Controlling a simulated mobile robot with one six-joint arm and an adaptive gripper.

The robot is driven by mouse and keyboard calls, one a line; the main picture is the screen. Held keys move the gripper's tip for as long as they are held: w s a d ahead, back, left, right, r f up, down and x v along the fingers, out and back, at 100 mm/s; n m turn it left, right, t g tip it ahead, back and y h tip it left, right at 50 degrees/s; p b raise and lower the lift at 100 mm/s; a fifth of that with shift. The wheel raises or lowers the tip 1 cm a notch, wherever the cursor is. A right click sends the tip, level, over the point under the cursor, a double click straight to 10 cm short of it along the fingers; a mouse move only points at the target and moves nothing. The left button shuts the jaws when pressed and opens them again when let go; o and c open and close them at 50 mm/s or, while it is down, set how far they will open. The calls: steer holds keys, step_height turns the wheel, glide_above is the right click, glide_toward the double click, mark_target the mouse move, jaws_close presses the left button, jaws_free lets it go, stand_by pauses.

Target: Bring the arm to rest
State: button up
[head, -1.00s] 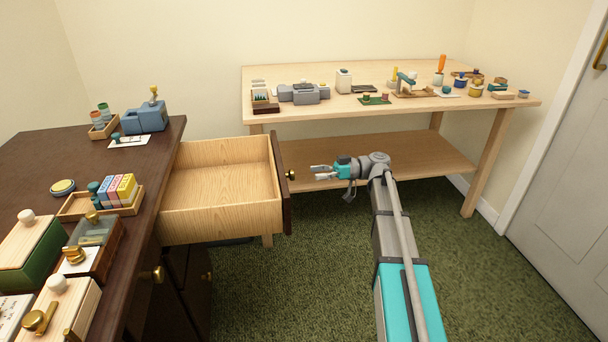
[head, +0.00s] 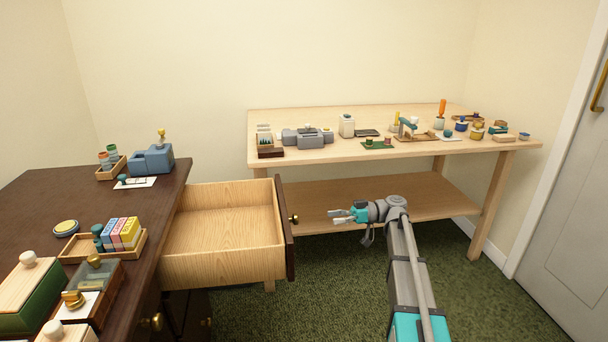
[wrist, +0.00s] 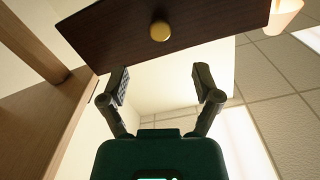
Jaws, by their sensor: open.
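My gripper (head: 342,216) is open and empty, pointing left in the head view. It is apart from the open drawer (head: 222,266), a little to the right of the drawer's brass knob (head: 294,219). The drawer is pulled out of the dark desk (head: 40,202) and its visible inside is empty. In the wrist view, my gripper (wrist: 162,88) shows both fingers spread with nothing between them. The dark drawer front (wrist: 205,25) and its round knob (wrist: 160,31) are ahead of the fingertips, not touched.
The wooden workbench (head: 345,150) with a lower shelf (head: 330,200) stands behind my arm and carries small tools and pots. Boxes and trays sit on the desk. Green carpet (head: 320,305) is open below the arm. A white door (head: 570,225) is at right.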

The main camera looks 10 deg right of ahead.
steer(key=s+a+f+m+h+p, duration=0.3)
steer(key=s+a+f+m+h, duration=0.3)
steer(key=s+f+m+h, duration=0.15)
steer(key=s+d+f+m+t+h+p, duration=0.1)
steer(key=s+d+m+h+p, duration=0.1)
steer(key=s+m+h, duration=0.4)
steer(key=s+d+f+m+h+p, duration=0.2)
steer(key=s+d+h+p, duration=0.15)
steer(key=s, duration=0.35)
step_height(320, 180, up, 38)
steer(key=p, duration=3.6)
steer(key=shift+a+f+h, duration=0.2)
steer(key=shift+a+h, duration=0.1)
steer(key=shift+a, duration=0.15)
steer(key=shift+s, duration=0.1)
